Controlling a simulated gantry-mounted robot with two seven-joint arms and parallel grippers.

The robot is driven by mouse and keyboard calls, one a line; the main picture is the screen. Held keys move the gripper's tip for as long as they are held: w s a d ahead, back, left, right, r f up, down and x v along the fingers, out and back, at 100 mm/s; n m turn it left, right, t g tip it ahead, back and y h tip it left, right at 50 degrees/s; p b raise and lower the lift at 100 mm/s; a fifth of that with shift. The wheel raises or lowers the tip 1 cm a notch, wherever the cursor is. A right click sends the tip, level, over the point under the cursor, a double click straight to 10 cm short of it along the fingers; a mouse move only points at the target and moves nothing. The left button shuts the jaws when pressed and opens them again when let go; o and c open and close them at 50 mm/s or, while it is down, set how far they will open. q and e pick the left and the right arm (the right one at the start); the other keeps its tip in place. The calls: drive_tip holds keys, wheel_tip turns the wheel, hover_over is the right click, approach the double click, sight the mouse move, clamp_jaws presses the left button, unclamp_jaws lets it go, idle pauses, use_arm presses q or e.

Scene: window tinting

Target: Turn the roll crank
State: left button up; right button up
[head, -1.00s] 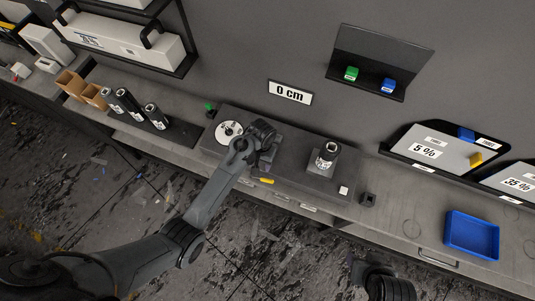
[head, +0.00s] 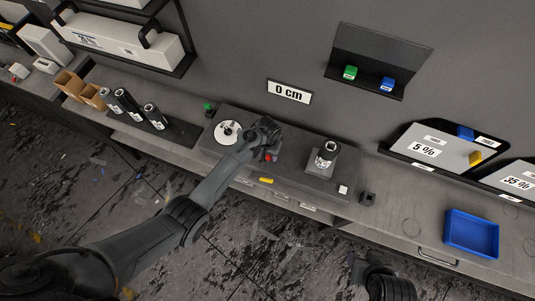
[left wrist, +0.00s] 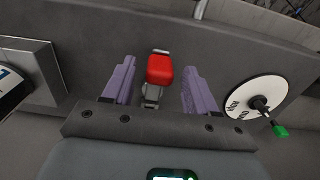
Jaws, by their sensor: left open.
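A white dial (head: 228,131) lies on the grey machine bed (head: 290,170); it also shows at the right in the left wrist view (left wrist: 245,98). A dark arm runs from the dial's hub toward a green knob (head: 208,106), also seen in the left wrist view (left wrist: 281,131). My left gripper (head: 268,148) is over the bed, right of the dial. Its two purple fingers are open in the left wrist view (left wrist: 152,85), with a red knob (left wrist: 160,69) in the gap, apart from both fingers. My right gripper (head: 360,268) is partly cut off at the bottom.
Several dark rolls (head: 130,104) stand at the left. A blue tray (head: 472,234) is at the right. A shelf (head: 375,70) with green and blue blocks hangs on the wall.

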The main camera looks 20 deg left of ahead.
use_arm(q)
drive_tip(key=shift+f, duration=0.5)
clamp_jaws()
